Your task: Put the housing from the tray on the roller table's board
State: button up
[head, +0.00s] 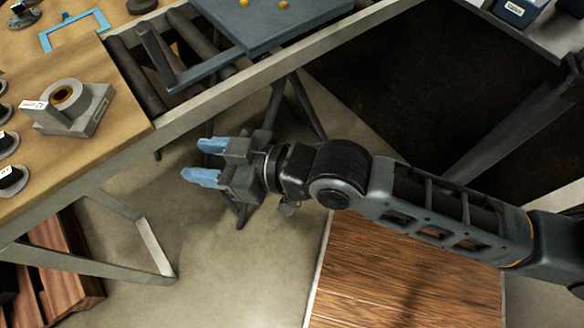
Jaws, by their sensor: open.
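A grey part that looks like the housing (92,105), a squat block with a round bored boss and a white tag, sits on a wooden top at the left. I cannot make out a tray under it. The roller table's board (262,22) is a blue-grey plate with yellow pins, lying over dark rollers at the top, partly cut off by the frame. My gripper (207,161) is open and empty, its two blue fingertips apart and pointing left. It shows to the right of the wooden top and below the roller table in the picture, clear of both.
Several dark round parts with white tags (10,176) line the left edge. A blue rectangular frame (76,29) lies at the top left. The roller table's pale rail (225,92) runs diagonally beside the wooden top. A brown wooden surface (400,270) is below my arm. Blue bins (518,10) stand top right.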

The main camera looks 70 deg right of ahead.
jog(key=f+v, duration=0.2)
jog(key=v, duration=1.7)
jog(key=shift+s+d, duration=0.15)
jog(key=shift+s, duration=0.45)
jog(key=shift+f, duration=0.1)
